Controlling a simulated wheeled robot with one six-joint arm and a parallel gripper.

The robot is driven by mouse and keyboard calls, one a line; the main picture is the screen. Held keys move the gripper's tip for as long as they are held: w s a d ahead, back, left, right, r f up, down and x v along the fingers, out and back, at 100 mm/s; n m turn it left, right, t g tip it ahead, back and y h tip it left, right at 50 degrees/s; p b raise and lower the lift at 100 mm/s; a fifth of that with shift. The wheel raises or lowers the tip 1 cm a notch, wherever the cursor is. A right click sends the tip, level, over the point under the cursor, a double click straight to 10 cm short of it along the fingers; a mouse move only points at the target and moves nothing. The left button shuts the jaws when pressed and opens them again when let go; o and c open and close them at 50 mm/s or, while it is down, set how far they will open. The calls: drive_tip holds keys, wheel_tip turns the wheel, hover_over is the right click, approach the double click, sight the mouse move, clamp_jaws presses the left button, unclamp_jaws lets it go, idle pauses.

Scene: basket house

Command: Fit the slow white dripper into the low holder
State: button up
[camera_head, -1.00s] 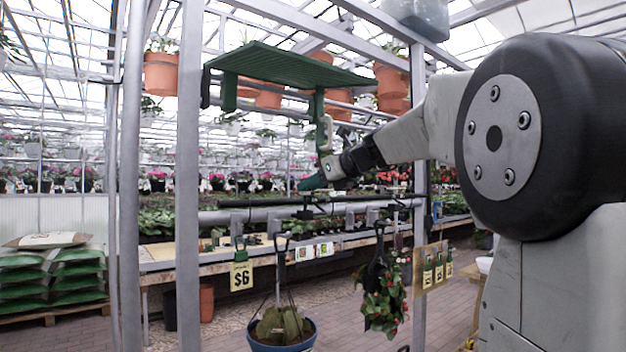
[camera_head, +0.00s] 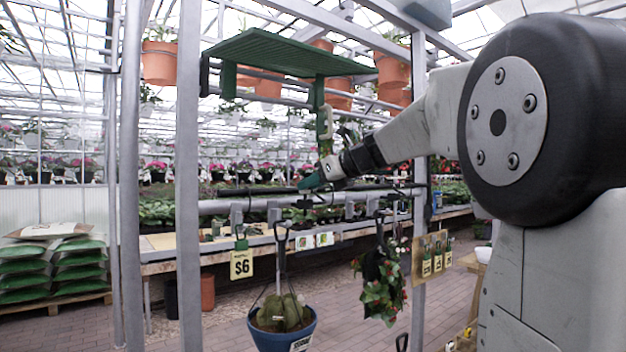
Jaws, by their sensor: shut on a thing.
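My gripper (camera_head: 318,181) is small in the head view, at the end of my arm near the middle of the picture. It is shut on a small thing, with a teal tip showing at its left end. I cannot make out whether that thing is the white dripper. The gripper appears just above the horizontal grey rail (camera_head: 240,206), below the green slatted shelf (camera_head: 285,50). Several dark fittings sit along the rail. I cannot tell which of them is the low holder.
A blue hanging pot (camera_head: 270,338) with a plant, a $6 sign (camera_head: 242,264) and a red-flowered plant (camera_head: 381,285) hang below the rail. Grey posts (camera_head: 188,180) flank the area. Orange pots (camera_head: 160,63) hang overhead. Paved floor is open at the lower left.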

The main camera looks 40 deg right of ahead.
drive_tip(key=shift+f, duration=0.45)
drive_tip(key=o, duration=0.8)
drive_tip(key=v, duration=0.7)
drive_tip(key=shift+s+r, duration=0.15)
drive_tip(key=shift+s, duration=0.2)
